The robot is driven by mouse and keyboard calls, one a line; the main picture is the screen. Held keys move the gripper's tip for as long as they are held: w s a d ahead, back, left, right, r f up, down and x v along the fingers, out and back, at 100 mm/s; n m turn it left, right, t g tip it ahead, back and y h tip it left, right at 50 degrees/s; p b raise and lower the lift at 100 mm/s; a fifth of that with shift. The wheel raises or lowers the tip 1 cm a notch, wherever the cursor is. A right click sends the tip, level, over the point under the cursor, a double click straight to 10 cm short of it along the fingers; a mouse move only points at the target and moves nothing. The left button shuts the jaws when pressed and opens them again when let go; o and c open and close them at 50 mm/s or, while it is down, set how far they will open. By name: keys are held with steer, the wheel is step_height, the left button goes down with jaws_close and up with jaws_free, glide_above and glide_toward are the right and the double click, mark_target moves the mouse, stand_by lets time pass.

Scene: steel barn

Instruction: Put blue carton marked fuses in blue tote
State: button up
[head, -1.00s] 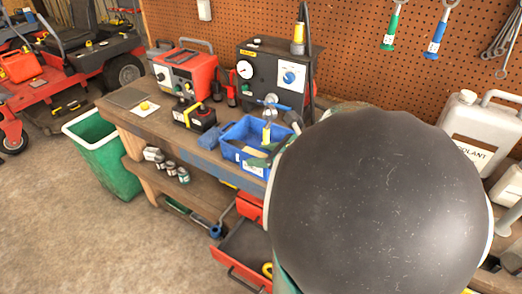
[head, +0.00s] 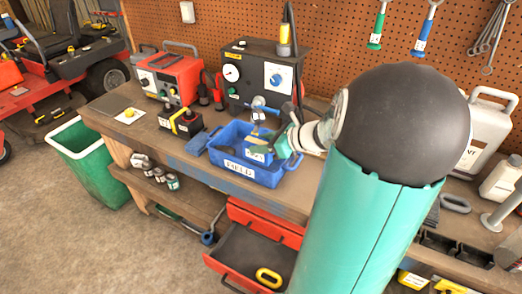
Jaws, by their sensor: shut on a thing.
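The blue tote (head: 272,179), with a white label on its front, stands on the workbench near the middle of the head view. My gripper (head: 274,147) reaches in from the right over the tote's right side, its fingers pointing left and down. It is shut on a small blue carton with a pale label (head: 256,154), which is at the tote's opening, inside the rim as seen from here. The print on the carton is too small to read. Whether the carton touches the tote's floor cannot be told. My arm hides the bench to the right of the tote.
A black-and-yellow battery (head: 181,124), a red charger (head: 168,77) and a dark gauge box (head: 262,75) stand left of and behind the tote. A red drawer (head: 250,262) hangs open below. A green bin (head: 88,165) stands at the left.

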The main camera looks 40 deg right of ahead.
steer(key=shift+w+d+f, duration=0.35)
steer(key=shift+d+f, duration=0.2)
steer(key=shift+f, duration=0.75)
steer(key=shift+w+d+f, duration=0.35)
steer(key=shift+d+f, duration=0.2)
steer(key=shift+f, duration=0.7)
steer(key=shift+w+d+f, duration=0.35)
steer(key=shift+d+f, duration=0.2)
steer(key=shift+f, duration=0.75)
steer(key=shift+f, duration=0.55)
steer(key=o, duration=0.7)
